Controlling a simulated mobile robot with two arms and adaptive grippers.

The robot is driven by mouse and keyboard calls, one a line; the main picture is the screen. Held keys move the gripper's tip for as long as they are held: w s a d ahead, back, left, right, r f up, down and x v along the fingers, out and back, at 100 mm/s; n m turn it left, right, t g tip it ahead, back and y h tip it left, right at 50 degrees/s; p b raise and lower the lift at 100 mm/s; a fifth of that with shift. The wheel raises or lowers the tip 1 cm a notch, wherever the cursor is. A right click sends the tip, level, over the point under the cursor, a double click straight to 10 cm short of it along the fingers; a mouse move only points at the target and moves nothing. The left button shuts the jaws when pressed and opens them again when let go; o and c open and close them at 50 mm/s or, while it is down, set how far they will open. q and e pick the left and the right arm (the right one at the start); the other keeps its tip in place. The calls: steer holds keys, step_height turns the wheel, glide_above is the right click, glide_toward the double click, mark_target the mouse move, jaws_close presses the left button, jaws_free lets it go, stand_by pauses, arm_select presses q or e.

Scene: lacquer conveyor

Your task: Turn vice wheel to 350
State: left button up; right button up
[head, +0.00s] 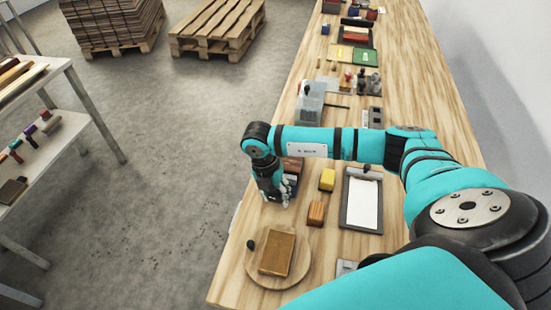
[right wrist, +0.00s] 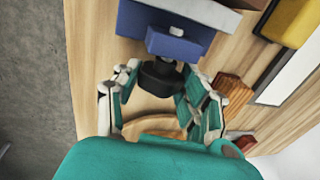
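The blue vice body (right wrist: 170,38) with a pale block on it is at the top of the right wrist view. A dark wheel or knob (right wrist: 160,80) sticks out from its near side. My right gripper (right wrist: 161,80) has its fingers spread on either side of this wheel, with gaps seemingly left; contact is unclear. In the head view my right gripper (head: 278,192) points down over the table's left side and hides most of the vice. No dial or number is readable. My left gripper is not in view.
A round wooden board (head: 258,277) with a tan block (head: 277,252) and a black knob (head: 251,244) is in front. An orange-brown block (head: 316,214), a yellow block (head: 327,180) and a white-sheeted tray (head: 347,216) stand to the right. Several items lie farther back.

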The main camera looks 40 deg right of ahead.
steer(key=c, duration=0.5)
steer(key=shift+d+f+t+y+b, duration=0.1)
steer(key=shift+f+t+y+b, duration=0.05)
steer(key=shift+t+y+b, duration=0.6)
steer(key=t+y+b, duration=0.1)
steer(key=b, duration=0.2)
steer(key=t+y+b, duration=0.1)
steer(key=t+b, duration=0.1)
steer(key=b, duration=0.2)
steer(key=shift+s+d+y, duration=0.15)
steer(key=shift+y, duration=0.1)
steer(key=shift+t+y+b, duration=0.3)
steer(key=shift+t+b, duration=0.15)
steer(key=shift+b, duration=0.15)
steer(key=shift+r, duration=0.25)
steer(key=o, duration=1.2)
steer(key=shift+f, duration=0.1)
